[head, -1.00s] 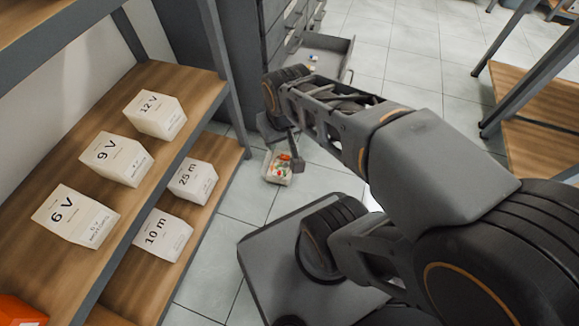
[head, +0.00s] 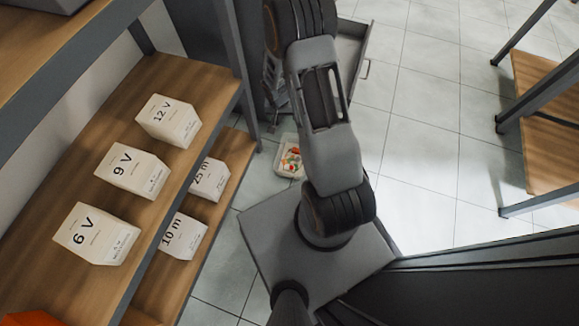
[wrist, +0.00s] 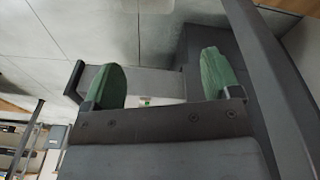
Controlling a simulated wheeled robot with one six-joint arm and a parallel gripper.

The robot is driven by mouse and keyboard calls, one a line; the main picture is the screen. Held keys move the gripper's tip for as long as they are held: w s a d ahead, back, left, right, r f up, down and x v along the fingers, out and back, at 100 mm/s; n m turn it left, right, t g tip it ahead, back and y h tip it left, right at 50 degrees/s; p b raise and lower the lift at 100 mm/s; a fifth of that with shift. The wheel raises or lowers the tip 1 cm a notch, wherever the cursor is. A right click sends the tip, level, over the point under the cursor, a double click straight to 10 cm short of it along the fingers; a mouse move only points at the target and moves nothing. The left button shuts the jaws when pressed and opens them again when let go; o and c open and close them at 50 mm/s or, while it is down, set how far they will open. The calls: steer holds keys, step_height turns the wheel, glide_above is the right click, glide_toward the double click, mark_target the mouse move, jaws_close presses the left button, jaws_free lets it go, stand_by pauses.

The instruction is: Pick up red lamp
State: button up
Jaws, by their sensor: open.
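I cannot make out a red lamp for certain. A small white bin (head: 284,172) on the floor holds several small red, orange and green pieces (head: 291,158), too small to tell apart. My gripper (wrist: 161,80) shows in the wrist view with its two green-padded fingers spread wide and nothing between them. Beyond the fingers is an open grey drawer (wrist: 152,84) with a tiny white and green item (wrist: 145,101) in it. In the head view my arm covers much of the drawer (head: 350,55), and I cannot clearly pick out my gripper.
A shelf (head: 195,83) at left holds white boxes marked 12 V (head: 168,120), 9 V (head: 132,170), 6 V (head: 97,234), 25 m and 10 m. A dark cabinet stands behind my arm. Tiled floor (head: 430,120) is clear to the right, before another wooden shelf (head: 545,120).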

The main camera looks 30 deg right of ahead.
step_height(320, 180, down, 9)
steer(key=s+m, duration=0.1)
steer(key=s, duration=0.1)
steer(key=m+g+y+p, duration=0.1)
steer(key=m, duration=0.1)
glide_toward(289, 167)
steer(key=f+b, duration=0.1)
steer(key=b, duration=0.1)
steer(key=f+b, duration=0.1)
steer(key=b, duration=0.2)
steer(key=shift+s+d, duration=0.1)
steer(key=shift+s, duration=0.25)
steer(key=shift+f+b, duration=0.5)
steer(key=shift+f, duration=0.85)
steer(key=shift+w+f+b, duration=0.15)
steer(key=shift+f+b, duration=1.6)
steer(key=shift+f, duration=0.4)
steer(key=c, duration=1)
